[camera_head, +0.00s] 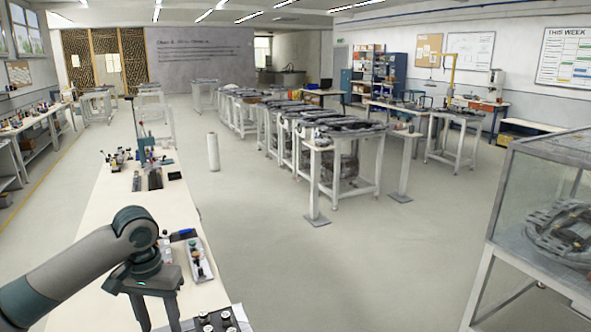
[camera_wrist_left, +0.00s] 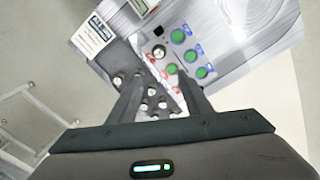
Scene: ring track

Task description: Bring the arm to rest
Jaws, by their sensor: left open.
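My left arm comes in from the left in the head view, bent at a grey elbow-like joint. Its gripper (camera_head: 156,312) points down over the near end of the long pale bench (camera_head: 95,218). In the left wrist view the gripper (camera_wrist_left: 158,85) has its two dark fingers apart, with nothing held between them. Beyond and between the fingers is a dark block with several shiny round-topped pegs (camera_wrist_left: 152,104). How far the fingers are above it is hard to tell. My right gripper is not in view.
A panel with green buttons (camera_wrist_left: 173,69) lies past the fingertips. A glass case (camera_head: 545,205) stands at the right. Open floor (camera_head: 330,270) lies between.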

